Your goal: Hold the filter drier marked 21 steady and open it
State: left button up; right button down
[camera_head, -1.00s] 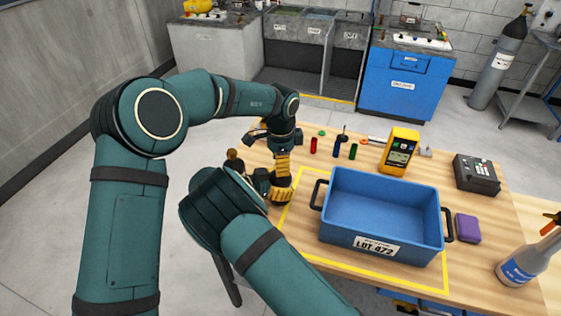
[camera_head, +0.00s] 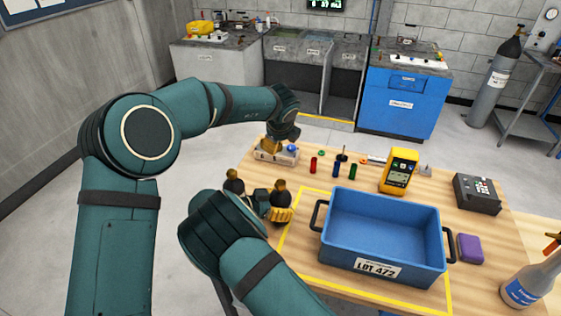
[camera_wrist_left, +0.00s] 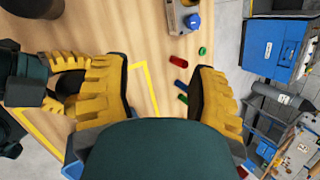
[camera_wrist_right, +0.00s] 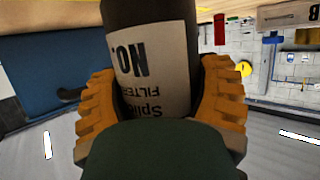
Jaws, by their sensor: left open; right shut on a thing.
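My left gripper (camera_head: 270,146) is beyond the driers, close to a beige block with a blue knob (camera_head: 277,155). In the left wrist view its fingers (camera_wrist_left: 160,90) are wide apart and empty.
A blue bin labelled LOT 472 (camera_head: 372,264) stands right of the driers, inside a yellow outline. Red (camera_head: 313,164), blue (camera_head: 336,170) and green (camera_head: 352,172) small cylinders and a yellow meter (camera_head: 399,171) lie behind it.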

pick_arm(q)
jog(key=w+d+r+m+t+h, duration=0.6)
jog(key=r+m, duration=0.3)
jog(key=m, duration=0.8)
jog(key=s+d+r+m+g+h, duration=0.1)
jog(key=s+d+m+g+h, duration=0.2)
jog(key=m, duration=0.7)
jog(key=s+d+m+g+h, duration=0.1)
jog(key=s+d+m+h, duration=0.1)
jog(key=d+m, duration=0.5)
jog(key=m+g+y, duration=0.8)
jog(key=m+y, duration=0.2)
jog(key=m, duration=2)
send_over(280, 181)
jog(key=f, duration=0.9)
jog(key=shift+s+d+f, duration=0.1)
jog(key=shift+d+f, duration=0.25)
jog(key=shift+f, duration=0.05)
jog(key=shift+a+f+y, duration=0.1)
jog(key=shift+a+y, duration=0.15)
jog(key=shift+y, duration=0.05)
jog(key=shift+a+f, duration=0.1)
jog(key=shift+f, duration=3.8)
jog(key=shift+o, duration=0.3)
